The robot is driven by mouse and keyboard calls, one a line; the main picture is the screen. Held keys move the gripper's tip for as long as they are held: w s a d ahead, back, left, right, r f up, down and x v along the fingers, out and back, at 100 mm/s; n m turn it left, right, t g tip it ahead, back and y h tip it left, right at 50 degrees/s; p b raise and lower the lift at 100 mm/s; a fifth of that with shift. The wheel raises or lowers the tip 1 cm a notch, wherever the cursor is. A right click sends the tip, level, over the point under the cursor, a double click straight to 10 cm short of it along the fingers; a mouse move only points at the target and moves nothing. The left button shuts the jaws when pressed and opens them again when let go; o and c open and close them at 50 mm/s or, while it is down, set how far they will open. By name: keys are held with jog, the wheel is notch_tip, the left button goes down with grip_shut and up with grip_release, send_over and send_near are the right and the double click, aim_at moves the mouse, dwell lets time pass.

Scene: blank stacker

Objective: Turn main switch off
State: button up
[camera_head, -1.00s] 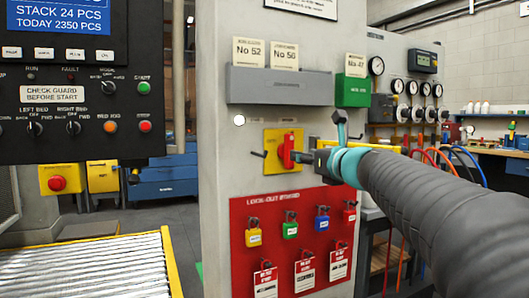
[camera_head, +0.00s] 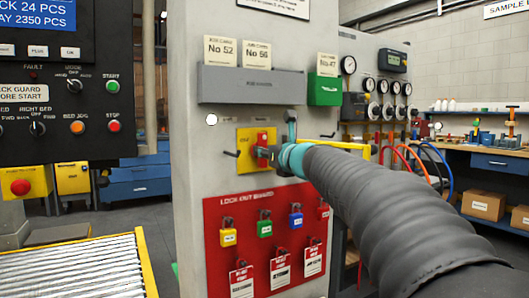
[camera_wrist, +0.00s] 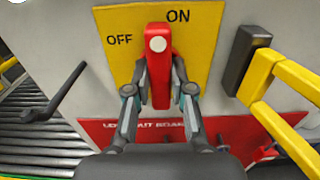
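The main switch is a red handle (camera_wrist: 159,75) on a yellow plate marked OFF at left and ON at top right. In the wrist view the handle stands about upright, its top nearer ON than OFF. In the head view the yellow plate (camera_head: 244,163) is on the grey cabinet, and the red handle (camera_head: 262,137) is partly hidden by my gripper (camera_head: 268,154). In the wrist view my gripper (camera_wrist: 160,80) has one finger on each side of the handle. A narrow gap seems to show beside the handle; firm contact cannot be made out.
A red lock-out board (camera_head: 212,270) with coloured padlocks and tags is below the switch. A grey card holder (camera_head: 250,86) and green box (camera_head: 324,90) are above. In the wrist view a black lever (camera_wrist: 55,95) is at left and a yellow bar (camera_wrist: 285,90) at right.

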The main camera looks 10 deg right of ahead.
grip_shut()
jog(key=shift+a+f+n+b, duration=0.1)
jog(key=shift+n+b, duration=2.8)
jog(key=shift+n, duration=1.6)
jog(key=shift+f+n+b, duration=0.1)
jog(key=shift+n+b, duration=2.8)
jog(key=shift+n, duration=1.6)
